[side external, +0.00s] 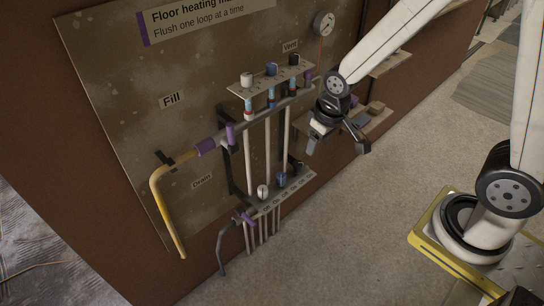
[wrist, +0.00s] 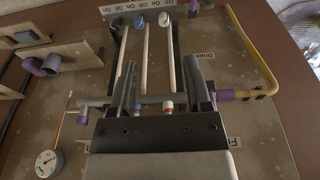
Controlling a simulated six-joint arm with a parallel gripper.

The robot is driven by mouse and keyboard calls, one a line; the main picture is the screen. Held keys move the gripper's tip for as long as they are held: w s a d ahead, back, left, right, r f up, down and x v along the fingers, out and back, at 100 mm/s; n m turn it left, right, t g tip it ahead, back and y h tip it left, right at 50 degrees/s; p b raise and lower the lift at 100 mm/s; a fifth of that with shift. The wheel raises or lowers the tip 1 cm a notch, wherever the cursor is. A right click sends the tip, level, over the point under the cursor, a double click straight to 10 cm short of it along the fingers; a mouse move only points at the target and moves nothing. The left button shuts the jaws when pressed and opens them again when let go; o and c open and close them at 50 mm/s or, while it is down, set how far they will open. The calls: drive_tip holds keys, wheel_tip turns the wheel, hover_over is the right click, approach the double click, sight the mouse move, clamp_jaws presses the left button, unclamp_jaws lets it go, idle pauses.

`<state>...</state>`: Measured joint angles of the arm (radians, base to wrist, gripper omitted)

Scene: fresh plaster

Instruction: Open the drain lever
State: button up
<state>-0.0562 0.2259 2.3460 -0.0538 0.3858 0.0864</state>
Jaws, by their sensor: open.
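The Drain label (side external: 201,181) is on the lower left of the board. Below and right of it, a small purple lever-like piece (side external: 247,218) sits at the left end of the lower manifold, by a dark bent pipe. I cannot tell its exact angle. My gripper (side external: 337,146) is open and empty, in front of the board and right of the manifolds, apart from the lever. Its two fingers (wrist: 161,63) frame the vertical pipes in the wrist view.
The upper manifold has another purple lever (side external: 230,134) near the Fill label (side external: 172,99). A yellow pipe (side external: 157,203) bends down at left. A round gauge (side external: 324,23) and a shelf (side external: 358,120) are near my arm. The floor in front is clear.

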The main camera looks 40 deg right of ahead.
drive_tip(key=w+a+f, duration=0.3)
drive_tip(key=w+f, duration=0.3)
drive_tip(key=w, duration=0.2)
drive_tip(key=g+h, duration=0.1)
drive_tip(key=g, duration=0.1)
hover_over(250, 220)
drive_tip(key=s, duration=0.1)
wheel_tip(250, 220, down, 14)
wheel_tip(250, 220, down, 11)
drive_tip(key=w+a+h, duration=0.1)
drive_tip(key=shift+a+r, duration=0.2)
drive_tip(key=shift+a, duration=0.2)
drive_tip(key=shift+f, duration=0.1)
drive_tip(key=shift+d+f, duration=0.25)
drive_tip(key=shift+f, duration=1)
drive_tip(key=shift+d+f, duration=0.25)
drive_tip(key=shift+f, duration=0.95)
drive_tip(key=shift+d+f, duration=0.25)
drive_tip(key=shift+f, duration=1)
clamp_jaws()
